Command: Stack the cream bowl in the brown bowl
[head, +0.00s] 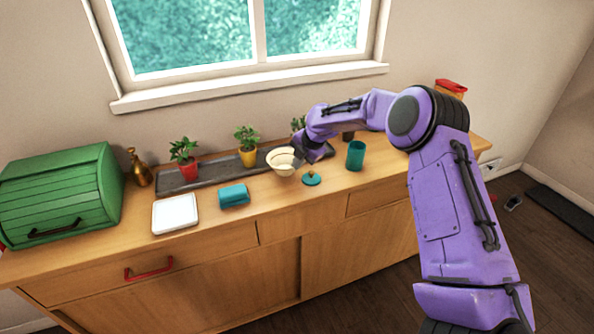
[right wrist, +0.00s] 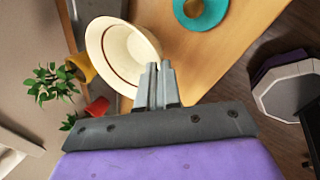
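The cream bowl (head: 282,161) is in the middle of the wooden counter in the head view. It also shows in the right wrist view (right wrist: 128,52), with a thin brown line inside its rim. My right gripper (head: 298,160) is at the bowl's right side. In the right wrist view its fingers (right wrist: 157,72) are close together at the bowl's rim and look shut on it. Whether the bowl touches the counter is unclear. I cannot make out a separate brown bowl in either view. My left gripper is not in view.
A teal lid (head: 311,179) and teal cup (head: 355,156) stand right of the bowl. Potted plants (head: 247,147) stand behind on a dark strip.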

